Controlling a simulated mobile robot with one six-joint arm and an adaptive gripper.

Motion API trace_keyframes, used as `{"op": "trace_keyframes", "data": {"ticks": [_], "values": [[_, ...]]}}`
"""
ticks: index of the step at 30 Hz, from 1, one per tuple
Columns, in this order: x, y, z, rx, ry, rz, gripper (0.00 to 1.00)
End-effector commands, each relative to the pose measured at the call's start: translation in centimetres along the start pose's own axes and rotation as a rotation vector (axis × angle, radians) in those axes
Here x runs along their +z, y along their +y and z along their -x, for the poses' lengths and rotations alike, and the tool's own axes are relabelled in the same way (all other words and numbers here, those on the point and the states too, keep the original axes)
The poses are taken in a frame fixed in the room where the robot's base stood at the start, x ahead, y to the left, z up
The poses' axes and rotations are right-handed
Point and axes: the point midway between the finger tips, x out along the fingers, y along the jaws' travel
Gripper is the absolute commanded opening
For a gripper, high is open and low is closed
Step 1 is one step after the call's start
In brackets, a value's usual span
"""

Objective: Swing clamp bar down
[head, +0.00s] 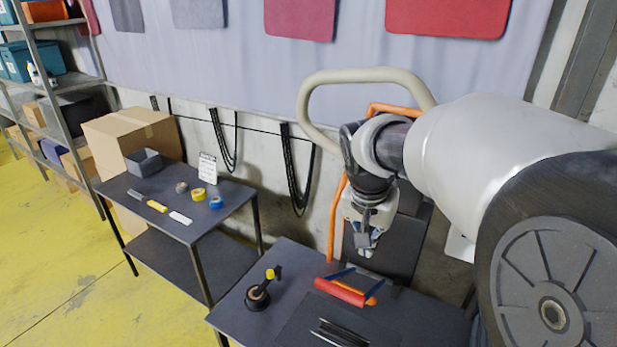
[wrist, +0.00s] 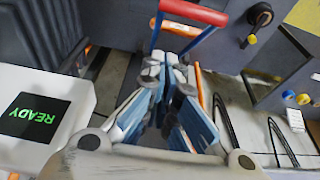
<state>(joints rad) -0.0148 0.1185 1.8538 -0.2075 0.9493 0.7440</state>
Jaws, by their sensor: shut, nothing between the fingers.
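The clamp bar (head: 340,291) is a red bar on blue side arms, at the dark table (head: 290,262) below my gripper. In the wrist view the red bar (wrist: 195,12) is at the top edge, with an orange strip (wrist: 181,29) between its blue arms. I cannot tell its exact angle. My gripper (head: 365,252) is shut and empty, pointing down above and behind the red bar. In the wrist view the gripper fingertips (wrist: 168,58) are together just below the blue arms. Whether they touch an arm is unclear.
Dark strips (head: 338,333) lie at the table's front. A side table (head: 180,210) holds tape rolls and a bin. A READY screen (wrist: 35,117) shows at the wrist view's left. An orange frame (head: 338,215) stands behind.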

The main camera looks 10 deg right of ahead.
Motion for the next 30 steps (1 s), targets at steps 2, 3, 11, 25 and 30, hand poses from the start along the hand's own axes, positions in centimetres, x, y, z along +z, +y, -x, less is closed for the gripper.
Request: {"op": "trace_keyframes", "data": {"ticks": [2,3,11,25,30], "values": [[-0.1,0.0,-0.7,0.003,-0.002,-0.004,0.0],[0.0,0.0,-1.2,0.003,-0.002,-0.004,0.0],[0.1,0.1,-6.3,0.005,-0.005,-0.003,0.0],[2.5,0.0,-12.6,0.001,-0.001,-0.001,0.0],[2.8,0.0,-12.9,0.001,0.0,-0.001,0.0]]}}
